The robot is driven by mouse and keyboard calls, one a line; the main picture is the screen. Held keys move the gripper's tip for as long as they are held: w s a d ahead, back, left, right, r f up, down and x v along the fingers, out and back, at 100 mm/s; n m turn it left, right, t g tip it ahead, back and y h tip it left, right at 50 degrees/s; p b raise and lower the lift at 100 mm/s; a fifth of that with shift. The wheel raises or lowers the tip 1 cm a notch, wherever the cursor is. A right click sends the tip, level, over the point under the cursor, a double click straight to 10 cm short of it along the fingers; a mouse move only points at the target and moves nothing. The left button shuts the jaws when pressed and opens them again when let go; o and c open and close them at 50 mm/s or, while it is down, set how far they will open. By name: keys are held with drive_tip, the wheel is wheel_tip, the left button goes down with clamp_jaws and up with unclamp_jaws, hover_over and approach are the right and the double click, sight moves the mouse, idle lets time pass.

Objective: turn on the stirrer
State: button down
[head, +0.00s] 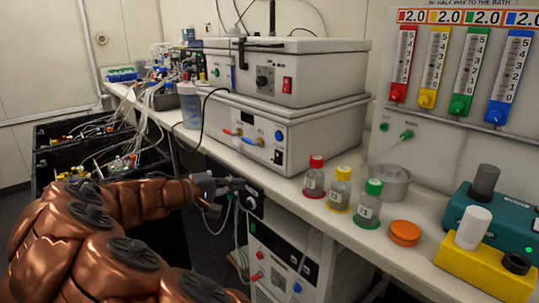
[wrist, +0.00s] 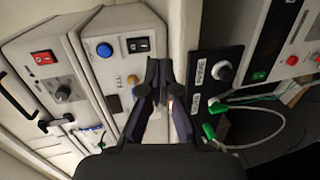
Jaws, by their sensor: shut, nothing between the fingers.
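A black control box (wrist: 210,78) with a round silver knob (wrist: 222,70) and small white labels sits right of my gripper (wrist: 160,76) in the wrist view. The labels are too small to read surely, so I cannot tell whether this is the stirrer control. Green plugs (wrist: 217,106) with cables are on the box. In the head view the box (head: 251,198) is at the bench's front edge, and my gripper (head: 222,187) is just left of it. The fingers are shut and empty, and appear apart from the knob.
Two stacked white units (head: 310,123) stand on the bench; switches show on the lower one (wrist: 138,45). Red, yellow and green capped bottles (head: 340,188), an orange lid (head: 404,233) and a grey round vessel (head: 391,184) stand right. A white cabinet (head: 290,255) is below.

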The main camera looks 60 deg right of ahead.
sight(276, 162)
drive_tip(key=w, duration=0.1)
drive_tip(key=w+r, duration=0.1)
drive_tip(key=w+d+h, duration=0.1)
drive_tip(key=shift+r+n+t, duration=0.3)
drive_tip(key=shift+d, duration=0.1)
drive_tip(key=p+x, duration=0.1)
drive_tip(key=x, duration=1.3)
drive_tip(key=shift+s+r, duration=0.15)
drive_tip(key=shift+d+f+h+b, duration=0.2)
drive_tip(key=shift+f+h+b, duration=0.2)
drive_tip(key=shift+b, duration=0.6)
drive_tip(key=shift+r, duration=0.35)
drive_tip(key=f+b+v, duration=0.1)
drive_tip(key=f+v, duration=0.1)
drive_tip(key=v, duration=1.1)
drive_tip(key=shift+w+a+f, duration=0.25)
drive_tip(key=shift+a+f, duration=0.15)
drive_tip(key=shift+a, duration=0.05)
